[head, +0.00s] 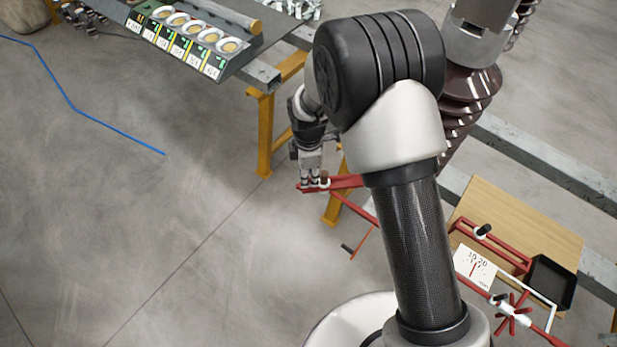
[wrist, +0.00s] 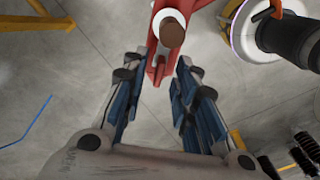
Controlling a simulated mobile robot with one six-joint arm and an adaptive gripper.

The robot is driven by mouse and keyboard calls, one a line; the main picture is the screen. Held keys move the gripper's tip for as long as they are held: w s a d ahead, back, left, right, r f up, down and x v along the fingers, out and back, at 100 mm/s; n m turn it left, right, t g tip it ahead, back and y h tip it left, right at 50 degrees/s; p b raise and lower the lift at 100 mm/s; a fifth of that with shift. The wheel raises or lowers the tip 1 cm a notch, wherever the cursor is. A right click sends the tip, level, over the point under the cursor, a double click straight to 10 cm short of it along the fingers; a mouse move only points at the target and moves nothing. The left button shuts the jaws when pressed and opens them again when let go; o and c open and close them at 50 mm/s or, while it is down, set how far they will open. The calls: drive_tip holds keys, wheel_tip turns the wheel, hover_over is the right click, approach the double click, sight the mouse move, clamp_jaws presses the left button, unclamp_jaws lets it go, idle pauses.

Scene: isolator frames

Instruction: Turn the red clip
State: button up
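A red clip (head: 345,182) with a dark knob on a white collar sits at the end of a red rail in the head view, partly hidden by my arm. In the wrist view the red clip (wrist: 158,70) reaches between my fingertips, and its brown round knob (wrist: 172,32) is just beyond them. My gripper (head: 314,180) is at the clip's left end in the head view. In the wrist view my gripper (wrist: 158,68) is open, with floor showing between the fingers and the clip. Whether a fingertip touches the clip cannot be told.
A second red bar with a black knob (head: 483,231) lies on a wooden board (head: 540,225) at right, near a black tray (head: 549,284) and a red-spoked handle (head: 513,311).

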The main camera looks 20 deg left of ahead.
drive_tip(key=shift+f, duration=0.85)
drive_tip(key=shift+c, duration=0.2)
clamp_jaws()
